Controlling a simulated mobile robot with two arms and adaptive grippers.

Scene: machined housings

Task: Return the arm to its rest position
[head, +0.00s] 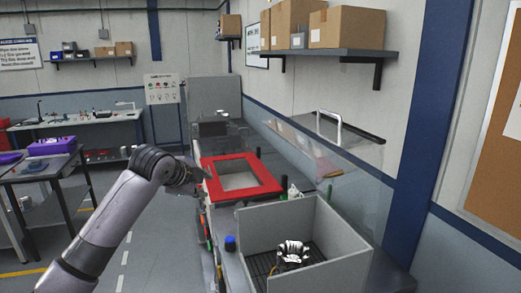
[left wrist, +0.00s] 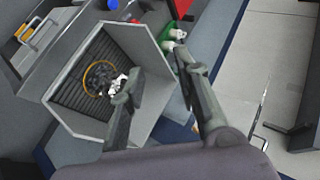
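My left arm reaches in from the left in the head view, with its left gripper (head: 202,180) held in the air by the left side of the red-framed opening. In the left wrist view the left gripper (left wrist: 152,72) has its two fingers spread, with nothing between them. A shiny silver-and-black machined housing (head: 291,252) sits inside a grey open-topped bin (head: 347,247) on a dark ribbed floor. The housing (left wrist: 118,84) also shows in the left wrist view, partly hidden behind one finger. My right gripper is in neither view.
The red frame (head: 213,190) lies on the bench behind the bin. A clear panel (head: 330,150) stands along the right. A blue-capped item (head: 230,243) is left of the bin. A workbench with a purple case (head: 52,146) stands left, with open floor between.

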